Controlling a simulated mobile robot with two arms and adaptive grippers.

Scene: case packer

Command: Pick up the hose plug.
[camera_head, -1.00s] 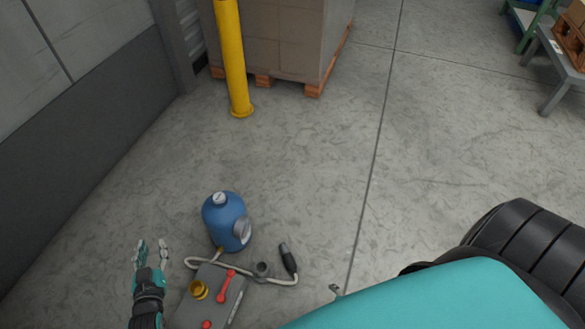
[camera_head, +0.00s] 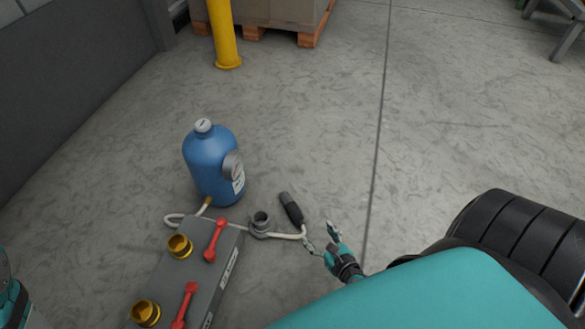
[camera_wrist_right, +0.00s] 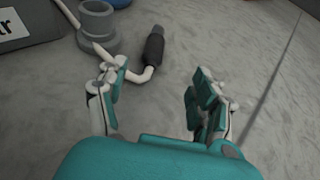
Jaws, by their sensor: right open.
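The hose plug (camera_head: 291,207) is a dark cylinder on the end of a white hose, lying on the concrete floor. In the right wrist view the plug (camera_wrist_right: 154,45) lies ahead of the fingers, with the bent white hose running toward the left finger. My right gripper (camera_head: 320,238) is open and empty, just below and right of the plug, apart from it. In its wrist view the gripper's two fingers (camera_wrist_right: 160,84) are spread wide. Only a teal and dark piece of my left arm shows at the lower left edge; its gripper is out of view.
A grey ring-shaped fitting (camera_head: 260,225) sits left of the plug. A grey box (camera_head: 232,262) with brass caps and red handles stands lower left, and a blue bottle (camera_head: 208,165) behind it. A yellow post (camera_head: 223,35) stands farther back.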

